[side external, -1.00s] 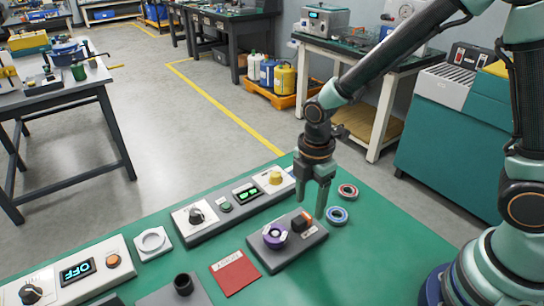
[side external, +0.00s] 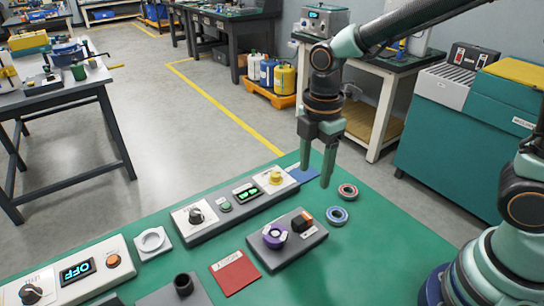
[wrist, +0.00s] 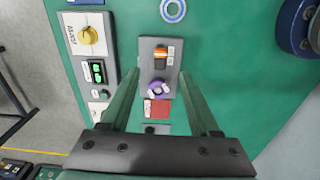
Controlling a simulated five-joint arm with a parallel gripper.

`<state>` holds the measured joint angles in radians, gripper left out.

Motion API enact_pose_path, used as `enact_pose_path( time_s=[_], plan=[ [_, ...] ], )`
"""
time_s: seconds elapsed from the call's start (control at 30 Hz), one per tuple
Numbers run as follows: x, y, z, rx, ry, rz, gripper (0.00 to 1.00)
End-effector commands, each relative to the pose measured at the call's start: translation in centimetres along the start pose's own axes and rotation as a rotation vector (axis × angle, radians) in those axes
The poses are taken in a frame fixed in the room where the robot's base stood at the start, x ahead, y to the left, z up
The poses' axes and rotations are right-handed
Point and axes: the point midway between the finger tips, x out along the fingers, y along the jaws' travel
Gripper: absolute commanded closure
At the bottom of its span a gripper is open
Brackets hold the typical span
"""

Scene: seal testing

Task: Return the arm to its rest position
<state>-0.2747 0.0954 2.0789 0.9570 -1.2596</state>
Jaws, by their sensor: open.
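My gripper (side external: 317,166) is open and empty in the side external view, pointing down above the far right part of the green bench (side external: 375,245). It is clear of the bench top. In the wrist view its two fingers (wrist: 163,110) stand wide apart with nothing gripped between them. My arm reaches in from the right, with its blue and pale green base at the right edge. Below the fingers is a grey block (side external: 287,240) bearing a purple ring part (side external: 275,236) and an orange and black switch (side external: 302,221); the block also shows in the wrist view (wrist: 173,72).
Two control panels (side external: 230,207) (side external: 70,276) line the bench's far edge. A blue ring (side external: 337,216) and a reddish ring (side external: 347,191) lie right of the block. A red card (side external: 235,271) lies left of it. Bare bench lies to the right.

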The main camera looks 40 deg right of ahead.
Motion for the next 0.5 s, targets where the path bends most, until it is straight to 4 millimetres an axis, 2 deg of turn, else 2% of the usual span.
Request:
enact_pose_path(
  time_s=[0.17,0.3,0.5],
  plan=[
    [-2.8,-0.4,2.0,0.268,0.035,0.086,0.38],
    [-5.5,-1.3,4.3,0.597,0.096,0.179,0.38],
    [-8.2,-3.1,7.3,1.056,0.216,0.289,0.38]
  ],
)
